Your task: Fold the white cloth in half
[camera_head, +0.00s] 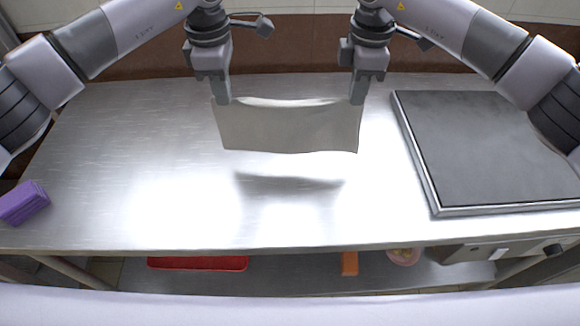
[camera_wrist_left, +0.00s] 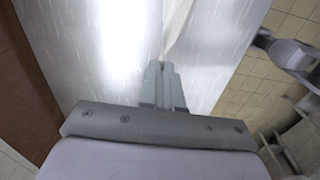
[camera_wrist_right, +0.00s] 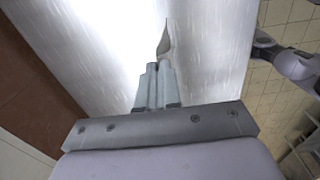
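The white cloth (camera_head: 290,128) hangs between my two grippers above the steel table, its lower edge free and a shadow on the table below. It looks greyish in this light. My left gripper (camera_head: 222,98) is shut on its upper left corner; in the left wrist view the cloth (camera_wrist_left: 178,30) runs out from the fingertips. My right gripper (camera_head: 357,98) is shut on its upper right corner; in the right wrist view a narrow strip of cloth (camera_wrist_right: 165,40) stands at the closed fingertips.
The steel table (camera_head: 110,150) is clear around the cloth. A purple block (camera_head: 23,202) lies at the left front edge. A dark flat griddle plate (camera_head: 485,145) takes up the right side. Below, a shelf holds a red tray (camera_head: 198,263), an orange block (camera_head: 349,263) and a bowl (camera_head: 403,257).

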